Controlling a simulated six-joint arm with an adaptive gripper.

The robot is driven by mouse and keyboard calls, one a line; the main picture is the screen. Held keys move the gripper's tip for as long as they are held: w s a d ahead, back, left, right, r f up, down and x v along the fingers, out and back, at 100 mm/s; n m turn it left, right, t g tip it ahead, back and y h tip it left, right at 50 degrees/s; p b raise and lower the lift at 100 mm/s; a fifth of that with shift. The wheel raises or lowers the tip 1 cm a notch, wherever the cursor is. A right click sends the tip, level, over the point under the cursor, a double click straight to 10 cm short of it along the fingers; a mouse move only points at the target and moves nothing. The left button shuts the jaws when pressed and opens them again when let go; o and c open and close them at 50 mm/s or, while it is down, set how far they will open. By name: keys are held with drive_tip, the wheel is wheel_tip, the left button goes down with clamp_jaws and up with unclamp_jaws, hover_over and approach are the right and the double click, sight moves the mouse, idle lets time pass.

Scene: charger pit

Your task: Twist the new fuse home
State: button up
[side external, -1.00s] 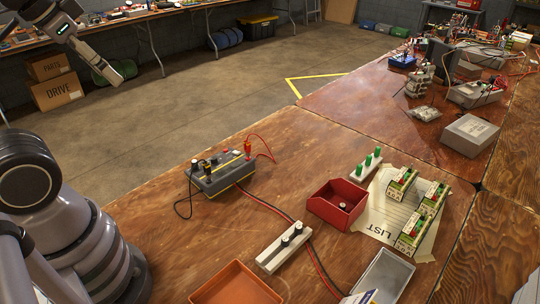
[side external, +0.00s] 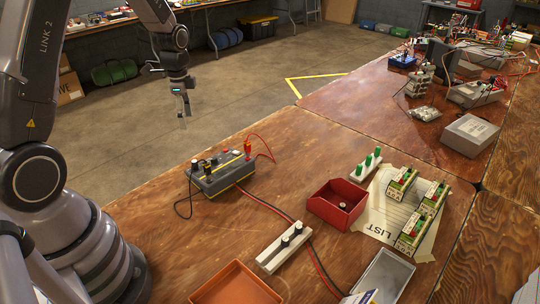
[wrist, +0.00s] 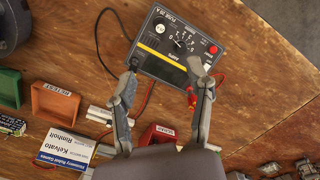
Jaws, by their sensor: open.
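A dark grey box with a yellow stripe, a dial and black and red fittings (side external: 221,176) stands on the wooden bench. It also shows in the wrist view (wrist: 178,42), where "FUSE" can be read on its face. I cannot tell which fitting is the new fuse. A white rack with black pegs (side external: 270,259) lies in front of the box. My gripper (side external: 183,113) points down, open and empty, up and to the left of the box in the side view. In the wrist view its spread fingers (wrist: 164,66) overlap the box's near edge, without visible contact.
A red bin (side external: 326,214) holds a small part. A rack of green pegs (side external: 357,172) and several green-and-white modules (side external: 432,195) stand nearby. An orange tray (side external: 236,286) is at the front. Red and black leads (side external: 300,232) cross the bench.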

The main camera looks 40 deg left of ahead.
sight(194, 161)
wheel_tip(194, 161, down, 14)
drive_tip(key=shift+a+f, duration=0.15)
drive_tip(key=shift+f, duration=0.05)
idle(0.4)
clamp_jaws()
unclamp_jaws()
idle(0.3)
drive_tip(key=shift+r, duration=3.05)
